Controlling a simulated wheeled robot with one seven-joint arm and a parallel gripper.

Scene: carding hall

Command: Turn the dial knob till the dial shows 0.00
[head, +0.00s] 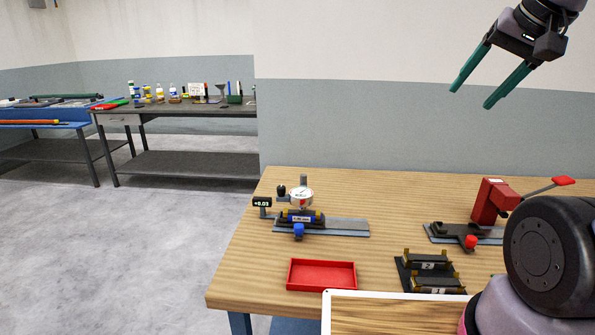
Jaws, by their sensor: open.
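The dial gauge (301,197) has a round white face and stands on a grey base plate (348,227) on the wooden table. A small black display (262,202) beside it reads +0.03. A blue knob (298,231) is at the front of the fixture, and a small black knob (281,190) is left of the dial. I cannot tell which of them is the dial knob. My gripper (470,98) is open and empty, with green fingers, high at the upper right in front of the wall. It is well apart from the gauge.
A red tray (322,274) lies in front of the gauge. Black holders (431,273) with number labels stand right of it. A red press (493,202) with a lever stands at the right. A bench (180,111) with bottles is farther back.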

